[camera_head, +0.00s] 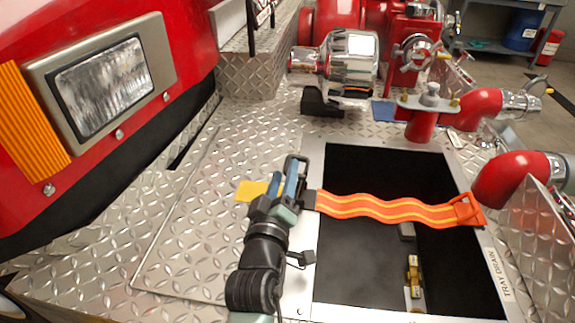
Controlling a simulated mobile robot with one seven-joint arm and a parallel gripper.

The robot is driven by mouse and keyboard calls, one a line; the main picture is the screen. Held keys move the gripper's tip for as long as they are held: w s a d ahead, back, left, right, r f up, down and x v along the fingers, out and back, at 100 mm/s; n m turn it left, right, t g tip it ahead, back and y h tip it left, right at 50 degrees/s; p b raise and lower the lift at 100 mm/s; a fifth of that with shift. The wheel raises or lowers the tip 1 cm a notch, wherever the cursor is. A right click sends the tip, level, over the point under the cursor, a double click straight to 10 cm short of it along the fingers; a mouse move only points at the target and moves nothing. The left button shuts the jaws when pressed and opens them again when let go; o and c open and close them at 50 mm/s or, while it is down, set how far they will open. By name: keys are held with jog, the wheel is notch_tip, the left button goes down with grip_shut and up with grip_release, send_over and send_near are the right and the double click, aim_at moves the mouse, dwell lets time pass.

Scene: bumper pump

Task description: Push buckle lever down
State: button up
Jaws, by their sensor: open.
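An orange strap (390,208) with yellow stripes lies in waves across a dark rectangular tray opening. Its left end meets a black buckle part (310,201) at the tray's left edge. A dark raised frame (301,160), apparently the buckle lever, stands up just beyond my fingers. My gripper (284,183), with blue-grey fingers, is at the buckle on the left rim and is open. The fingers hide part of the buckle, and I cannot tell whether they touch the lever. An orange end fitting (466,210) is at the strap's right end, by the tray's right rim.
The tray opening (360,270) is deep, with a small yellow fitting (413,275) inside. A yellow patch (250,190) lies left of my gripper. Red pipes (505,180) crowd the right, and a chrome fixture (348,62) stands behind. The red truck body (185,35) rises at left.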

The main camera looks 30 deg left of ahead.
aim_at(287, 162)
jog(key=shift+x, duration=1.95)
jog(key=c, duration=0.7)
grip_shut()
